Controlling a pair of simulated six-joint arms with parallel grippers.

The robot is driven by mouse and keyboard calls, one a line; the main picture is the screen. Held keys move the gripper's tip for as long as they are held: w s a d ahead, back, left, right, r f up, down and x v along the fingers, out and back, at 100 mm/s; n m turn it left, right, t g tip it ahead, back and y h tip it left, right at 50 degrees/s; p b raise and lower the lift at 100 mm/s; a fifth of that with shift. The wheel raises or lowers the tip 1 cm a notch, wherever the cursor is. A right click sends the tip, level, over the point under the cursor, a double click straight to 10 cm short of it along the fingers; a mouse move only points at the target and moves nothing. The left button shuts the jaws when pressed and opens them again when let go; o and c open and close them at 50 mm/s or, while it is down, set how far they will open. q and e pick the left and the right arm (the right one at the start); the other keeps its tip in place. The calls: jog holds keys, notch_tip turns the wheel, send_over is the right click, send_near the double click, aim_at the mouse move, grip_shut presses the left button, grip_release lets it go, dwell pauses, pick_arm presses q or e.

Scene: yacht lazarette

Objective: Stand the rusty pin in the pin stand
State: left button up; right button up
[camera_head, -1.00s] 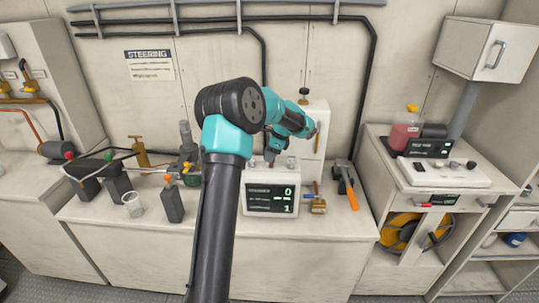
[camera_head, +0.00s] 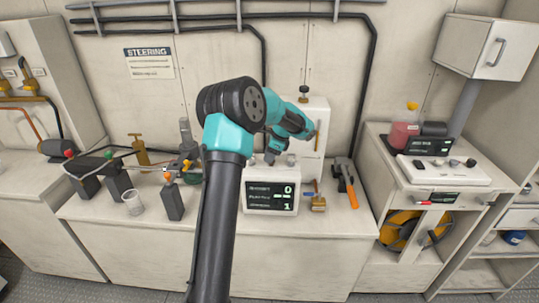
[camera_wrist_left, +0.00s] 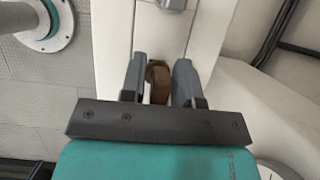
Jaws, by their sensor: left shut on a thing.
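My left gripper (camera_head: 271,155) reaches down over the top of a white box with a dark display (camera_head: 271,198) on the bench. In the left wrist view its two grey fingers (camera_wrist_left: 160,80) are shut on a rusty brown pin (camera_wrist_left: 158,82). The pin's lower end is hard to make out. In the head view the pin is too small to tell apart from the gripper. Small metal pieces (camera_head: 291,159) sit on top of the white box. I cannot tell for sure which part is the pin stand. My right gripper is not in view.
A brass padlock-like piece (camera_head: 318,203) and an orange-handled tool (camera_head: 350,190) lie right of the box. A clear cup (camera_head: 132,203) and a dark block (camera_head: 173,202) stand to the left. A tall white cabinet (camera_head: 314,125) stands close behind the gripper.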

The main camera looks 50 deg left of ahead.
pick_arm(q)
jog(key=shift+f, duration=0.45)
dwell(0.3)
jog(key=o, duration=1)
jog(key=shift+o, duration=0.2)
jog(key=v, duration=1.7)
jog(key=shift+r, duration=0.25)
